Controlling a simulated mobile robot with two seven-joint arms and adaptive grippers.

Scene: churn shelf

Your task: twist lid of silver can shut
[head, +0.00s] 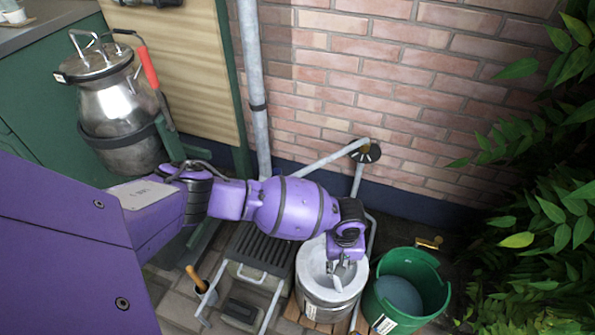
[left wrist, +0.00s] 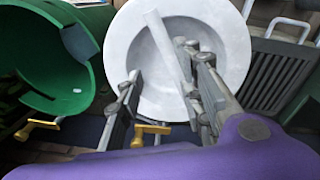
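A silver can (head: 328,308) with a label stands low beside the wall. Its round white lid (head: 312,262) is dished and has a raised bar across it; the lid also fills the upper middle of the left wrist view (left wrist: 232,50). My left gripper (head: 342,266) is over the lid. In the left wrist view its fingers (left wrist: 157,62) are apart, with the bar (left wrist: 163,42) between them, nearer the right finger. I cannot tell whether the fingers touch the bar. My right gripper is not in view.
A green bucket (head: 436,285) stands close right of the can. A slatted metal rack (head: 262,250) is at its left. A larger metal churn (head: 115,100) with a handled lid stands upper left. A brick wall (head: 400,130) is behind; foliage is at right.

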